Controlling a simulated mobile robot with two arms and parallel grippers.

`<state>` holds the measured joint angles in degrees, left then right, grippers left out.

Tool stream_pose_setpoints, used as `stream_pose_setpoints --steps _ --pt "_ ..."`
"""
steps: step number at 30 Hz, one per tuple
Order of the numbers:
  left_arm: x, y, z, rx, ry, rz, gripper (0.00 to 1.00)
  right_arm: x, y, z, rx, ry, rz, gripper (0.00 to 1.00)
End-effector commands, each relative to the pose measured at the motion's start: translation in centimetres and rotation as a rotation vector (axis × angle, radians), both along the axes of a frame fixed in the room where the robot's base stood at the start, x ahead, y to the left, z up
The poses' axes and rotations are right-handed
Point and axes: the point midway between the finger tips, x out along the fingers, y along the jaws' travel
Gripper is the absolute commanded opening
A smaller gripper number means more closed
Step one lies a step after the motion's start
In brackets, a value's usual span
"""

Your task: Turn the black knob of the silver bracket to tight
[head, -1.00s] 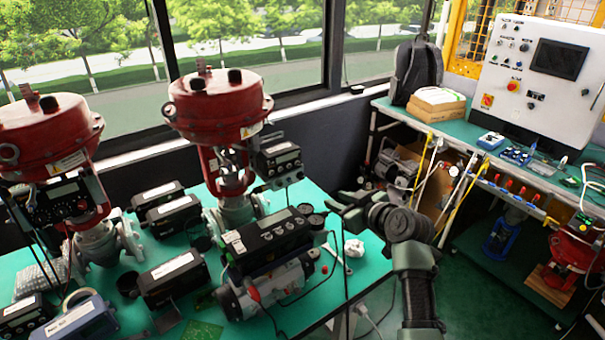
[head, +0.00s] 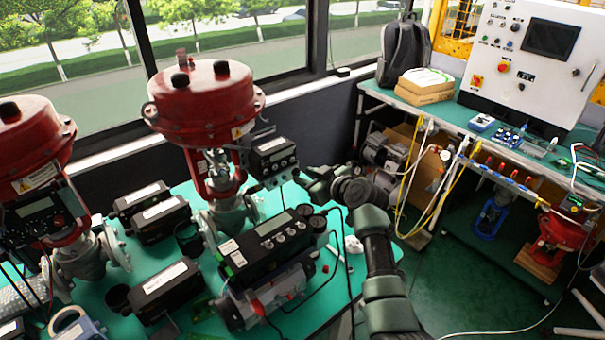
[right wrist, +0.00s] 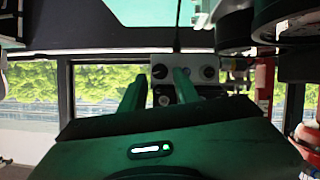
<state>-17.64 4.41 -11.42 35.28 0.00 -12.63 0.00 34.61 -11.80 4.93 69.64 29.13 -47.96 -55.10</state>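A black positioner box with a display (head: 272,153) is mounted beside the red valve in the head view. Small round parts sit along its lower silver edge. In the right wrist view a silver plate (right wrist: 181,60) carries several dark round parts; one is a black round part (right wrist: 160,71), and I cannot tell which is the knob. My right gripper (head: 308,181) is just right of the positioner, apparently apart from it. The right wrist view shows its two green fingers (right wrist: 159,88) spread, with nothing held between them. My left gripper is not in view.
The teal table (head: 330,300) carries black instrument boxes and a large positioner (head: 268,245) below my right gripper. Red valve actuators (head: 205,100) stand at the left. A workbench (head: 450,115) with a control panel is at the right. Cables hang between.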

Motion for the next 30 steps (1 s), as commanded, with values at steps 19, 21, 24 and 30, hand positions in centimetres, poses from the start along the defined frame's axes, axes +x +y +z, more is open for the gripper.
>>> stream_pose_setpoints --steps 19,21,24,30 --pt "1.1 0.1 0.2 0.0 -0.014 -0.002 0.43 1.6 1.0 -0.8 0.0 0.0 -0.001 0.14" --pt "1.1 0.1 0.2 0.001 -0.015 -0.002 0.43 1.6 1.0 -0.8 0.0 0.0 -0.001 0.0" --pt "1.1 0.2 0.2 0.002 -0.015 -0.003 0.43 1.7 1.0 -0.8 0.0 0.0 -0.001 0.0" --pt "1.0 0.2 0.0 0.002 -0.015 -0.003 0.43 1.7 0.9 -0.9 0.017 0.012 -0.001 0.0"
